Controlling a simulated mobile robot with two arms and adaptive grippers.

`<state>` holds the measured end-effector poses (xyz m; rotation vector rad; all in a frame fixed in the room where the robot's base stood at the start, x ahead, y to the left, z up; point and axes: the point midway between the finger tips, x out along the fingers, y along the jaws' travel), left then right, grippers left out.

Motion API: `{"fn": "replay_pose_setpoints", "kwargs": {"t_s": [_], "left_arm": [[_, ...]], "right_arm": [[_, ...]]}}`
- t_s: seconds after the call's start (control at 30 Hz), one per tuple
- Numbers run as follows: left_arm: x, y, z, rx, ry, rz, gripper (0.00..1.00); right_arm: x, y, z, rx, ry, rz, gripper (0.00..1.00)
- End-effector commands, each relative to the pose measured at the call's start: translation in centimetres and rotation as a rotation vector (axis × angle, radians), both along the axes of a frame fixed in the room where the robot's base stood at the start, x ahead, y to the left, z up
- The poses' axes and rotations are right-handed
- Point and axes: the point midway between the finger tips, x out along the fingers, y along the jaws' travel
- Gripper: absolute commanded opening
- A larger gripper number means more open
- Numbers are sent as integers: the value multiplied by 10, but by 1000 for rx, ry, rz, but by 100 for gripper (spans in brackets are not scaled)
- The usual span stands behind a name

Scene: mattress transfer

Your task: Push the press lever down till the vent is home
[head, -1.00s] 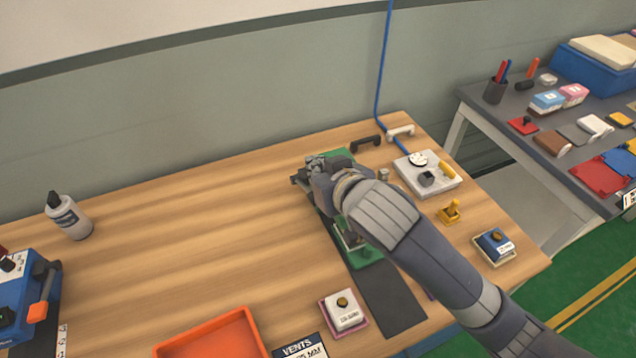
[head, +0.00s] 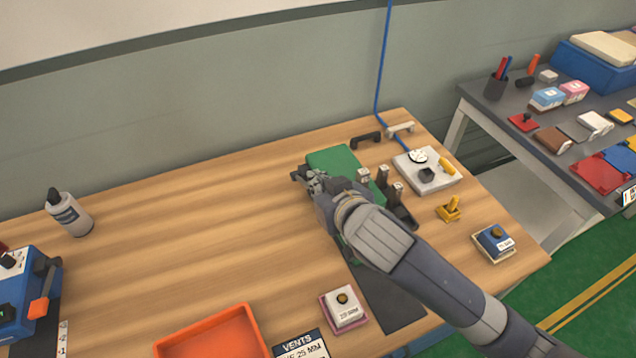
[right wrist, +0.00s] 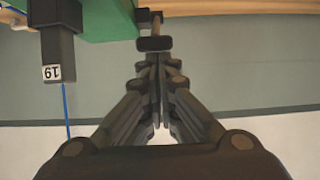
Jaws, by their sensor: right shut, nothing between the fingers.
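The green press (head: 338,158) stands near the back right of the wooden bench, partly covered by my right arm. My right gripper (head: 312,182) is at its left side, shut and empty. In the right wrist view the shut fingertips (right wrist: 160,60) sit right at a dark crossbar grip on a short rod, apparently the press lever (right wrist: 154,44); I cannot tell whether they touch. No vent shows at the press. My left gripper is out of view.
An orange tray (head: 212,310) and a white block on a pink base (head: 343,308) lie at the front. A grey fixture (head: 440,178), a yellow piece (head: 449,208) and a blue block (head: 494,242) are to the right.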

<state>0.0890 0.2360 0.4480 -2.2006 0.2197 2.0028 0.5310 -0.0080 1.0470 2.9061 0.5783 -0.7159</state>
Motion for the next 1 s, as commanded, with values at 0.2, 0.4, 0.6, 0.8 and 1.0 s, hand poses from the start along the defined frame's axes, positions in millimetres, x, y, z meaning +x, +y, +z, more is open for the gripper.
{"fn": "replay_pose_setpoints", "kwargs": {"t_s": [0.2, 0.4, 0.6, 0.8, 1.0], "left_arm": [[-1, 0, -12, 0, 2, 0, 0], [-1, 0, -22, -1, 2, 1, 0], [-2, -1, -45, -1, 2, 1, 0], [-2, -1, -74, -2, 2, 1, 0], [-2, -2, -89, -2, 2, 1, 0]], "right_arm": [[-4, -2, -8, 12, -27, 0, 0], [-7, -3, -14, 21, -53, -1, 0], [-14, -6, -29, 46, -106, -1, 0], [-24, -10, -51, 89, -207, -1, 0], [-29, -12, -71, 88, -207, -2, 0]]}}
